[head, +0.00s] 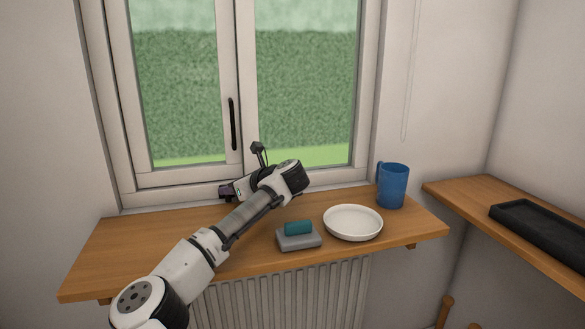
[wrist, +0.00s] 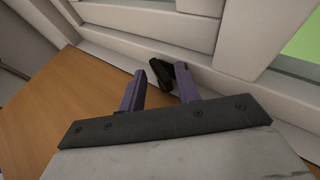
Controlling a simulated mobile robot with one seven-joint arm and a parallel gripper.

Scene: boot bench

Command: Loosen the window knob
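A small dark knob-like piece (wrist: 162,73) shows low against the white window frame in the wrist view, just beyond and between my fingertips. I take it for the window knob; its lower part is partly hidden. My gripper (wrist: 160,82) has two purple fingers, spread apart with a gap between them. I cannot see either finger pressing on the dark piece. In the head view my gripper (head: 226,192) is at the back of the wooden sill, by the lower window frame, and the knob cannot be made out there. A long black handle (head: 233,123) stands upright on the window's middle post.
The wooden sill (head: 110,255) holds a teal block (head: 298,228) on a grey base (head: 299,242), a white plate (head: 353,222) and a blue mug (head: 393,186), all right of my gripper. A black tray (head: 545,235) lies on the right shelf. The sill's left part is clear.

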